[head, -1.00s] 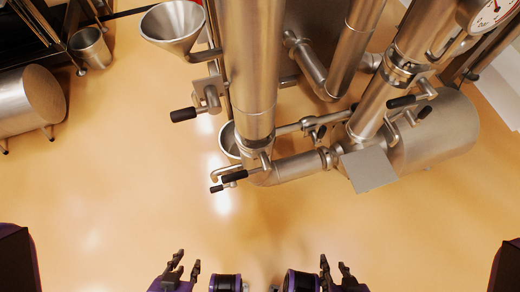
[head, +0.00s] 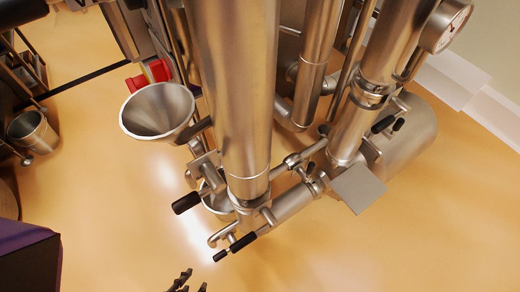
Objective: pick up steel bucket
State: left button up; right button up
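A steel bucket (head: 33,132) with an open top stands at the left side of the head view, beside dark equipment. A second steel vessel (head: 217,203), perhaps also a bucket, sits low behind the valve handles near the foot of the big vertical pipe. Most of it is hidden by the pipe and fittings. My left gripper (head: 190,284) shows only its fingertips at the bottom edge. They stand apart with nothing seen between them. It is well away from the left bucket and nearer the vessel by the pipe. My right gripper is out of view.
A steel funnel (head: 158,110) juts out left of the big vertical pipe (head: 232,90). Black-handled valves (head: 186,203) stick out near the pipe's foot. A horizontal steel tank (head: 408,130) lies at the right. The yellow floor (head: 110,215) is open in front and left.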

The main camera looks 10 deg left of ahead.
aim_at(219, 205)
jog(key=j+z, duration=0.15)
jog(key=j, duration=0.75)
jog(key=k+j+z, duration=0.15)
jog(key=j, duration=0.75)
